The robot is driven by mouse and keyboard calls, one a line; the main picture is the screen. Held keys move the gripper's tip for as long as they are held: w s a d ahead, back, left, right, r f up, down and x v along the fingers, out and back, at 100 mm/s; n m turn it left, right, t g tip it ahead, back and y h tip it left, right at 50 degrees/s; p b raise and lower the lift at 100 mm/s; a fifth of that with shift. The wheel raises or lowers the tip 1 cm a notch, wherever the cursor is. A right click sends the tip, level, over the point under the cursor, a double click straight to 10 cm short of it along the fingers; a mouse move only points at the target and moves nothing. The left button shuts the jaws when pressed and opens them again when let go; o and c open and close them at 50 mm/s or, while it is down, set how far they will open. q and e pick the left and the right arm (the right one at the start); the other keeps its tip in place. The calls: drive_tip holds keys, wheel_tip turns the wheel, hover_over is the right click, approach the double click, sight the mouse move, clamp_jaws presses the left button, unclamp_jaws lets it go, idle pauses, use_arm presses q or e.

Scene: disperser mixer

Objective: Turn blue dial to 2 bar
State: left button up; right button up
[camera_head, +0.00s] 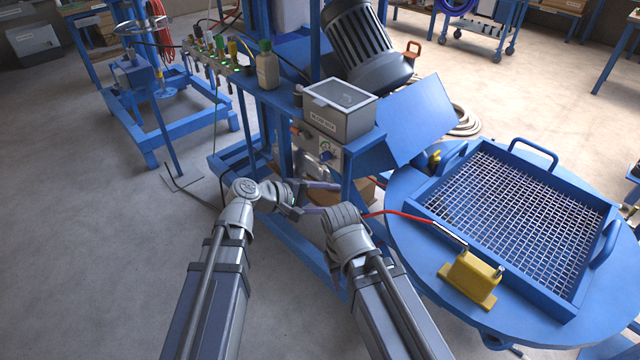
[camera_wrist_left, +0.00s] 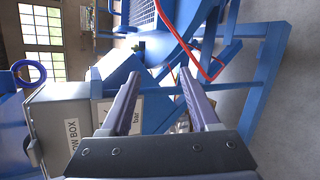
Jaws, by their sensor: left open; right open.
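At right, a blue round table (camera_head: 405,215) carries a mesh-filled frame (camera_head: 520,215) and a yellow block (camera_head: 470,279) with a red hose (camera_head: 400,215). A bottle (camera_head: 267,70) stands on the bench.

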sight(322, 159)
use_arm(q)
drive_tip(key=w+a+r+n+t+h+b, duration=0.2)
drive_tip(key=w+a+n+t+b, duration=0.4)
drive_tip(key=w+a+n, duration=0.25)
drive_tip(key=shift+s+d+x, duration=0.15)
drive_tip(key=shift+x, duration=1.15)
drive_tip(key=shift+s+d+x, duration=0.1)
drive_tip(key=shift+s+x, duration=0.05)
drive_tip(key=shift+x, duration=1.15)
drive_tip(key=shift+s+d+x, duration=0.15)
drive_tip(key=shift+x, duration=1.2)
use_arm(e)
wheel_tip(322, 159, down, 8)
drive_tip(key=shift+r, duration=0.15)
use_arm(q)
clamp_jaws()
